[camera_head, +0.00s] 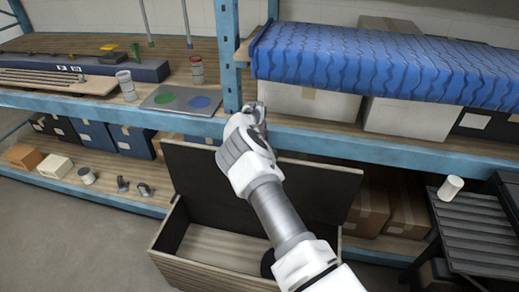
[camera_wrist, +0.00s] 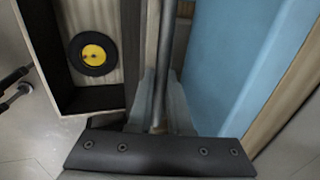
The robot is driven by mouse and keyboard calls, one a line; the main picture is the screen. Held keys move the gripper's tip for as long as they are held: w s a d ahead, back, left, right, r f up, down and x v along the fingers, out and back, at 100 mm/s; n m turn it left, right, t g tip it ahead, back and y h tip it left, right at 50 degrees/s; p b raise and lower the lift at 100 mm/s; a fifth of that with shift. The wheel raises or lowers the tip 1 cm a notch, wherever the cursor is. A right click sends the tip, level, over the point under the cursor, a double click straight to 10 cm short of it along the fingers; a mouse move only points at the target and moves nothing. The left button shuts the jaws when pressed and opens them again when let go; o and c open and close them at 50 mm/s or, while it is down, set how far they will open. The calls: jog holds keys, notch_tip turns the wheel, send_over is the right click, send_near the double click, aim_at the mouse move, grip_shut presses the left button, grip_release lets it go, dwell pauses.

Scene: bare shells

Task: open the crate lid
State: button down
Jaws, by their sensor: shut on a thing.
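The wooden crate (camera_head: 205,272) stands on the floor before the shelving, its inside visible. Its lid (camera_head: 195,168) is raised steeply at the back of the crate, dark inner face toward me. My gripper (camera_head: 255,112) is at the lid's top edge in the head view; my arm hides the middle of the lid and part of the crate. In the wrist view my gripper (camera_wrist: 160,118) is shut on a thin dark bar that seems part of the lid (camera_wrist: 163,60). The crate wall (camera_wrist: 38,55) shows at the left there, with a black disc with a yellow centre (camera_wrist: 93,54) inside.
A blue shelf beam (camera_head: 330,146) runs close behind the lid, and a blue post (camera_head: 229,60) rises behind my gripper. A slatted dark table (camera_head: 475,225) with a white cylinder (camera_head: 451,187) stands at the right. The floor (camera_head: 70,240) left of the crate is clear.

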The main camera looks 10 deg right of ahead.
jog(key=c, duration=0.8)
grip_release()
jog(key=shift+c, duration=0.2)
